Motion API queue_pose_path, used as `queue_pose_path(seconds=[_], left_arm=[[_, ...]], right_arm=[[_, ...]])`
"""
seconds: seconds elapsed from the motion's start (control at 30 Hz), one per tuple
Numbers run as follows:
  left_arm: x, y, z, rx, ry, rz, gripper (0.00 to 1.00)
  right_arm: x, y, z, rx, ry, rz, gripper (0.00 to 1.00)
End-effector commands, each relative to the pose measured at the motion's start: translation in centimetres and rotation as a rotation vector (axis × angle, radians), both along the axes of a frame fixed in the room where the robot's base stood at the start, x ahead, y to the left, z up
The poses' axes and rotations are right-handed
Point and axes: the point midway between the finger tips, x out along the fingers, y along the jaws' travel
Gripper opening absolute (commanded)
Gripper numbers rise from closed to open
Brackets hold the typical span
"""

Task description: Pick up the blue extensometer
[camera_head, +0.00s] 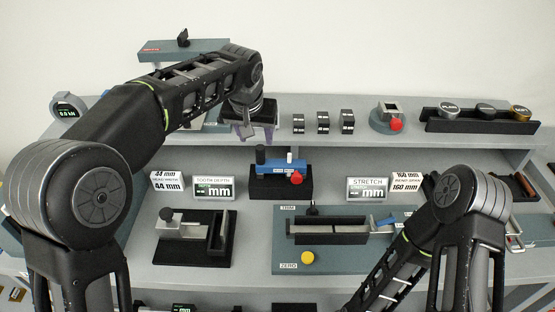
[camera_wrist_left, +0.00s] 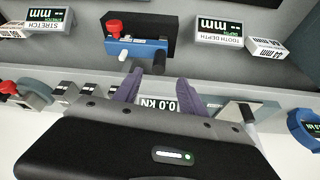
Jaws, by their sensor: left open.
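The blue extensometer (camera_head: 281,166) lies across a black block (camera_head: 281,188) in the middle of the bench, with a red knob on its right and a black post on its left. It also shows in the left wrist view (camera_wrist_left: 138,46), where the picture is turned over. My left gripper (camera_head: 255,138) points down above and behind it, a little to its left in the head view. Its purple fingers (camera_wrist_left: 158,92) are apart and empty in the left wrist view, clear of the extensometer. My right arm comes in at the lower right; its gripper is out of frame.
Label stands (camera_head: 213,188) and (camera_head: 367,189) flank the block. The raised rear shelf holds small black blocks (camera_head: 322,122) and a red-knobbed fixture (camera_head: 388,118). In front lie a grey-and-black fixture (camera_head: 190,236) and a blue-grey plate (camera_head: 345,258) with a yellow button.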

Motion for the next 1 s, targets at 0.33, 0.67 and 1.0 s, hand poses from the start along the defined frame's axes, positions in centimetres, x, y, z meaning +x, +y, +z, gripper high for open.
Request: queue_pose_path(seconds=[0.33, 0.67, 1.0], left_arm=[[0.7, -0.1, -1.8, 0.001, 0.003, 0.000, 0.49], [1.0, -0.2, -2.4, 0.000, 0.000, 0.000, 0.49], [2.2, -0.5, -5.4, 0.003, 0.005, 0.001, 0.49]], right_arm=[[0.0, 0.0, 0.5, -0.001, 0.001, -0.001, 0.36], [0.0, 0.0, 0.5, -0.002, 0.002, -0.001, 0.36], [-0.2, -0.1, 2.3, -0.006, 0.008, -0.002, 0.36]])
